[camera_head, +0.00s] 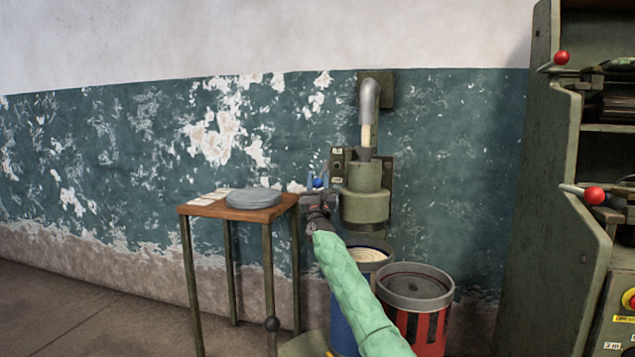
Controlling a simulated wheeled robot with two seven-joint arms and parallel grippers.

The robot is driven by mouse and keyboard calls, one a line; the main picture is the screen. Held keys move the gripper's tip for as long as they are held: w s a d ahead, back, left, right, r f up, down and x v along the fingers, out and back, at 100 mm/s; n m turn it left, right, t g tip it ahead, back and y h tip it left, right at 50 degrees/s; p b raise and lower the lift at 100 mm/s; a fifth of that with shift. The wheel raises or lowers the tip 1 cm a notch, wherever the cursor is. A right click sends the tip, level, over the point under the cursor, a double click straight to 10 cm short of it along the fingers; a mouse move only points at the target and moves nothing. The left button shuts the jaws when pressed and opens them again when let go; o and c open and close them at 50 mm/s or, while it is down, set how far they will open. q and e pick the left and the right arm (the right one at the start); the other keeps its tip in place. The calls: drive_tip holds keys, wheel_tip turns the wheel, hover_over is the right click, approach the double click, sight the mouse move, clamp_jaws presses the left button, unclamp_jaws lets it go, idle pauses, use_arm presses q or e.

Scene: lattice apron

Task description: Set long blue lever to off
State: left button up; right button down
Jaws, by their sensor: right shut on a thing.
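A blue lever (318,183) with a round blue knob shows beside the green wall-mounted machine (366,200), just right of the small table. My right gripper (318,196), on the arm with the green quilted sleeve, is at the lever and shut on it. The gripper and arm hide the lower part of the lever. A small plate with pale labels (337,165) sits by the machine; its writing is too small to read. My left gripper is not in view.
A small wooden-topped table (230,208) holds a grey round lid (253,198) and cards. A blue drum (345,300) and a red-black drum (415,290) stand below the machine. A green cabinet (540,180) with red-knobbed levers (594,195) stands at right. Floor at left is clear.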

drive_tip(key=shift+w+a+f+y+b, duration=0.15)
drive_tip(key=shift+f+y+b, duration=0.15)
drive_tip(key=shift+f, duration=0.35)
drive_tip(key=c, duration=1)
unclamp_jaws()
drive_tip(key=shift+w, duration=0.1)
drive_tip(key=shift+r, duration=0.1)
drive_tip(key=shift+s+f, duration=0.25)
drive_tip(key=shift+s, duration=0.1)
drive_tip(key=p+v, duration=0.2)
drive_tip(key=v, duration=0.5)
